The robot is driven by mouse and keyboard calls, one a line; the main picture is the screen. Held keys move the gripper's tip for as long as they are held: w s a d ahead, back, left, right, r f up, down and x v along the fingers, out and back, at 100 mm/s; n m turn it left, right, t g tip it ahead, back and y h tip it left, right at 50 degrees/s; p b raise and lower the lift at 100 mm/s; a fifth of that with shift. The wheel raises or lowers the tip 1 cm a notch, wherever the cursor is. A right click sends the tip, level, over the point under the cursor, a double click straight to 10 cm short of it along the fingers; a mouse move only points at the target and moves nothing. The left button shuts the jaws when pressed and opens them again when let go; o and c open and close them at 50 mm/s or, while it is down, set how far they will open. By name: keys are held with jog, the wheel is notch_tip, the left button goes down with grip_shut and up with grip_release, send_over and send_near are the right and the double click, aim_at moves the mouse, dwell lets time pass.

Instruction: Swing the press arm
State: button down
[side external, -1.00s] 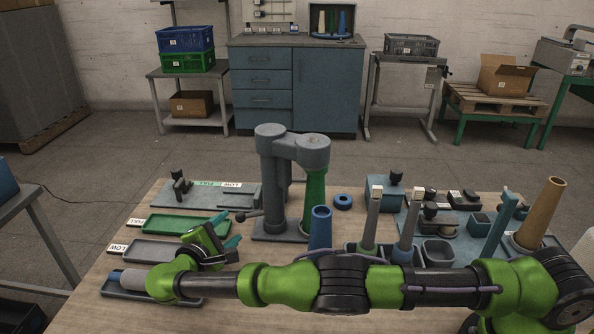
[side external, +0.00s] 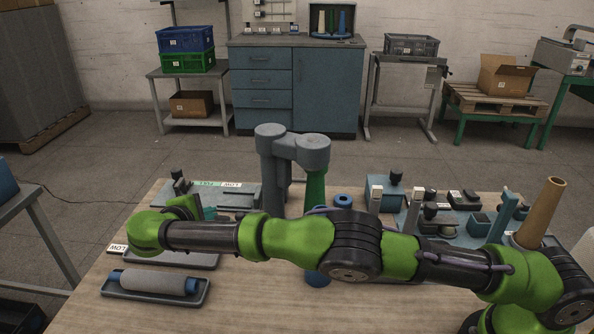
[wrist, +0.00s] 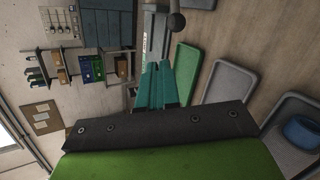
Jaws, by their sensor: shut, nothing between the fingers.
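The press arm (side external: 300,142) is a grey head on a grey upright post (side external: 271,165), standing on the table. Its free end sits over a green cone (side external: 315,186). In the wrist view a dark lever with a ball knob (wrist: 176,23) shows just past my fingers; in the side view my arm hides it. My gripper (side external: 209,213) is in front of the post and to its left, low over the table and partly hidden by my own arm. In the wrist view its teal fingers (wrist: 163,82) are together and empty, apart from the knob.
A grey roller with blue ends (side external: 153,281) lies in a tray at the front left. A green tray (wrist: 187,70) and a grey tray (wrist: 231,80) lie beside my fingers. A tan cone (side external: 541,212) stands at the right.

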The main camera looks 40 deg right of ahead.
jog(key=s+d+r+m+y, duration=0.1)
jog(key=d+r+m+y, duration=0.2)
jog(key=r, duration=0.5)
jog(key=d+r+m+y, duration=0.2)
jog(key=d+r+y, duration=0.1)
jog(key=r+y, duration=0.3)
jog(key=s+d+r+m+y, duration=0.1)
jog(key=s+d+r+m, duration=0.4)
jog(key=s+d, duration=0.55)
jog(key=s+d+f+m+y, duration=0.1)
jog(key=s+d+f+m, duration=0.15)
jog(key=s, duration=0.75)
jog(key=s+d+f+m+y, duration=0.1)
jog(key=s+d+m, duration=0.2)
jog(key=s, duration=0.7)
jog(key=w+d+r+n+g+y, duration=0.2)
jog(key=w+d+r+n, duration=0.15)
jog(key=w+d, duration=0.5)
jog(key=w+d+r+n+g+y, duration=0.3)
jog(key=w+d+n, duration=0.25)
jog(key=w, duration=0.65)
jog(key=a+f, duration=0.7)
jog(key=a, duration=0.2)
jog(key=shift+a+n, duration=0.3)
jog(key=shift+n, duration=0.05)
